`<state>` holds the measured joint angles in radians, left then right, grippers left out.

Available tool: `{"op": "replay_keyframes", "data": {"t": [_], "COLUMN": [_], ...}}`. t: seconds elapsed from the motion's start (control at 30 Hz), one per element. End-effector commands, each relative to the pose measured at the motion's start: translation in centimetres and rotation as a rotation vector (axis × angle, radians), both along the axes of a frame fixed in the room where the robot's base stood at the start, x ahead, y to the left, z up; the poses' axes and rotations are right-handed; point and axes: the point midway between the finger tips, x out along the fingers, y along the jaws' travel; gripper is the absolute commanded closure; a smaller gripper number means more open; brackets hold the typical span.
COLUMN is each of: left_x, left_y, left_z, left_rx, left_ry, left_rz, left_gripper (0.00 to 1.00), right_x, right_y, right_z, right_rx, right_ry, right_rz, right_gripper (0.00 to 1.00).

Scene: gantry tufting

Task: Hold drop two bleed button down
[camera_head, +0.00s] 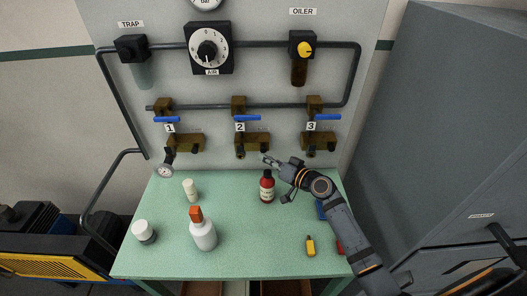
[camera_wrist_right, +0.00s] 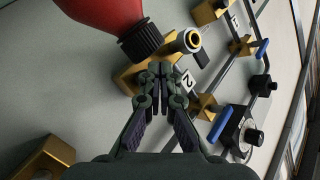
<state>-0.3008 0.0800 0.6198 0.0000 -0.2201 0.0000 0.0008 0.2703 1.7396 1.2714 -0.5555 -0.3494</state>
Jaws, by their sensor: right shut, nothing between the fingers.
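Drop two is the middle brass fitting (camera_head: 250,145) on the wall panel, under the label 2 (camera_head: 240,127), with a blue lever (camera_head: 246,118) above it. My right gripper (camera_head: 266,158) is shut and empty, its fingertips at the lower right of this fitting. In the right wrist view the shut fingertips (camera_wrist_right: 162,72) overlap the brass block (camera_wrist_right: 130,78) beside the label 2 (camera_wrist_right: 187,82). I cannot make out the bleed button; the fingers may hide it. Whether the tips touch the block, I cannot tell. My left gripper is not in view.
A red bottle (camera_head: 267,188) with a black cap stands on the green table (camera_head: 170,262), close below my right gripper. A white bottle (camera_head: 203,232), smaller containers and a yellow item (camera_head: 310,246) stand apart. Drops one (camera_head: 183,143) and three (camera_head: 318,143) flank drop two.

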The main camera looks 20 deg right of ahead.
Motion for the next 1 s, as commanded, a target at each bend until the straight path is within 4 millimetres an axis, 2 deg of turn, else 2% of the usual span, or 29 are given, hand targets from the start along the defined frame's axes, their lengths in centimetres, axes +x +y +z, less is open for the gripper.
{"op": "replay_keyframes", "data": {"t": [0.53,0.8,1.0], "left_x": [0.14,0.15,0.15], "left_y": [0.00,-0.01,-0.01], "left_z": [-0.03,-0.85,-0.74], "left_rx": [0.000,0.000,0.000], "left_ry": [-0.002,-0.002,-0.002], "left_rz": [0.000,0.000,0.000], "left_gripper": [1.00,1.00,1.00], "right_x": [0.02,0.77,0.81], "right_y": [0.00,-0.22,-0.23], "right_z": [-0.02,-0.14,0.01], "right_rx": [0.000,-0.002,0.000], "right_ry": [0.000,0.000,0.001], "right_rz": [0.000,0.001,0.001], "right_gripper": [1.00,1.00,1.00]}}
